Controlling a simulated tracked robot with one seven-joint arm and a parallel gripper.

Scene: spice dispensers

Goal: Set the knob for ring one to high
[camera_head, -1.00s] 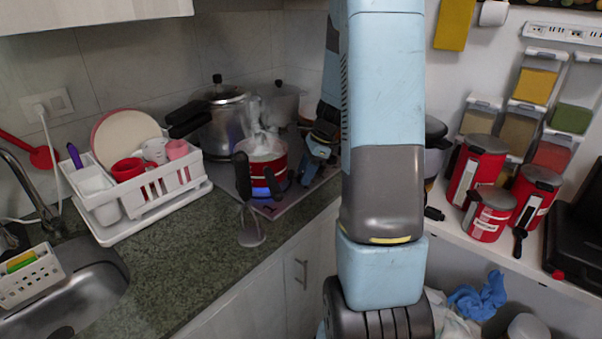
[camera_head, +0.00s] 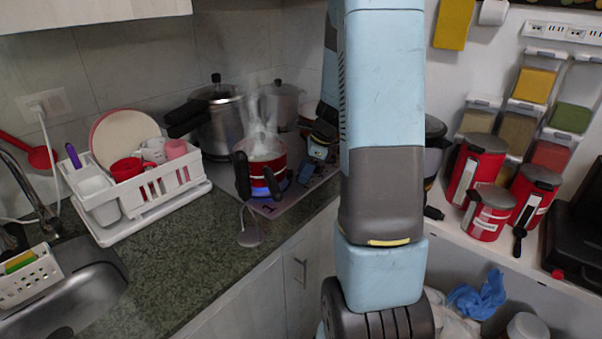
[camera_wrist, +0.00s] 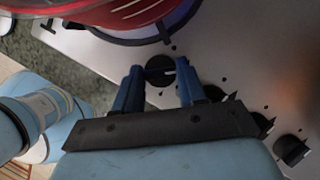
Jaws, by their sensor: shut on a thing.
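My gripper (camera_wrist: 160,86) has its two blue fingers on either side of a black stove knob (camera_wrist: 160,70), closed on it. The knob sits on the steel hob panel (camera_wrist: 235,50), just below the red pot in the wrist view. Its label or setting cannot be read. More black knobs (camera_wrist: 262,123) lie in a row to the lower right, partly behind the gripper's dark bracket. In the head view my gripper (camera_head: 310,170) is small beside the hob's front edge, and the knobs cannot be made out.
A steaming red pot (camera_head: 262,158) stands on the hob, close to my gripper; its rim and burner ring (camera_wrist: 150,38) show in the wrist view. A utensil (camera_head: 250,230) and a white dish rack (camera_head: 150,197) are on the counter. Large pots (camera_head: 222,120) stand behind.

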